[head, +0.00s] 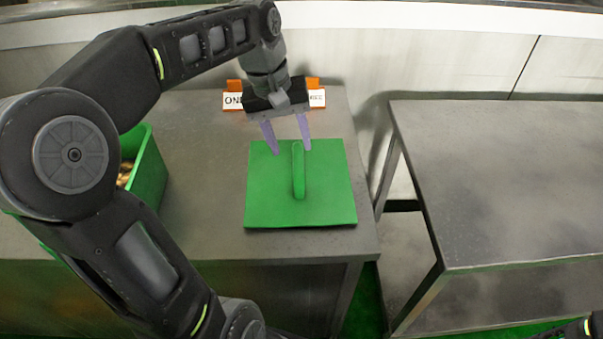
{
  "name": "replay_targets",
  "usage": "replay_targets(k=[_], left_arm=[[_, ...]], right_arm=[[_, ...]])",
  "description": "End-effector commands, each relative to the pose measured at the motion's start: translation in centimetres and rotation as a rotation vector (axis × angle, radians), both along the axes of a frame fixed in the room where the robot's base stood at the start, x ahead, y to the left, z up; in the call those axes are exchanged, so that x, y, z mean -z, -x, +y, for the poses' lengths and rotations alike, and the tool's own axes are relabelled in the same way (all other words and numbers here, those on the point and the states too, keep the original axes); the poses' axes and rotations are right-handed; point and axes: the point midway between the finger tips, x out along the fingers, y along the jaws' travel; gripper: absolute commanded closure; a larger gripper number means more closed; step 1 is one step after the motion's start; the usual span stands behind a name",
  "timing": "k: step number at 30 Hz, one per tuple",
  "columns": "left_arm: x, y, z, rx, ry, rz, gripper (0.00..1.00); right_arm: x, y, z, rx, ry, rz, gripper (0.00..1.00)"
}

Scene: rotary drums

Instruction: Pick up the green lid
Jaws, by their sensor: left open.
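The green lid (325,195) is a flat square plate with a raised bar handle (298,172) along its middle. It lies on the grey table near its right edge. My left gripper (290,148) is open and empty, its two purple fingers pointing down over the far part of the lid. The right finger is close to the handle's far end, and the left finger is to the left of it. I cannot tell whether either finger touches the lid. My right gripper is not in view; only a bit of my right arm shows at the bottom right corner.
A green bin (150,170) with brownish items stands on the left of the table (210,200), partly hidden by my left arm. A sign on orange holders (233,99) stands behind my gripper. A second, empty table (500,180) stands right, across a gap.

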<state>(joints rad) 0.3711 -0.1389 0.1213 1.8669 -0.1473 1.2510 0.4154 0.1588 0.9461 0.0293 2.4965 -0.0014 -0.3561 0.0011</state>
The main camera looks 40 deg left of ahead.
Motion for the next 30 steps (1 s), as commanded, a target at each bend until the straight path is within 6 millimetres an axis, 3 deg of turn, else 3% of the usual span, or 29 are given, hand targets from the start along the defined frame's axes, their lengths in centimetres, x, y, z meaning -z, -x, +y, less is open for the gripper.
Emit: replay_targets(k=[9, 20, 30], left_arm=[[2.5, -0.3, -0.4, 0.001, 0.001, 0.003, 0.52], [2.9, -0.4, -0.5, 0.0, 0.001, 0.002, 0.52], [7.2, -0.9, -1.2, 0.002, 0.002, 0.004, 0.52]], right_arm=[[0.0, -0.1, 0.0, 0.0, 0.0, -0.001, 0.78], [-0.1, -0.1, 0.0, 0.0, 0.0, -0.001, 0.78], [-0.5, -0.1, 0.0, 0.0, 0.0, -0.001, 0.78]])
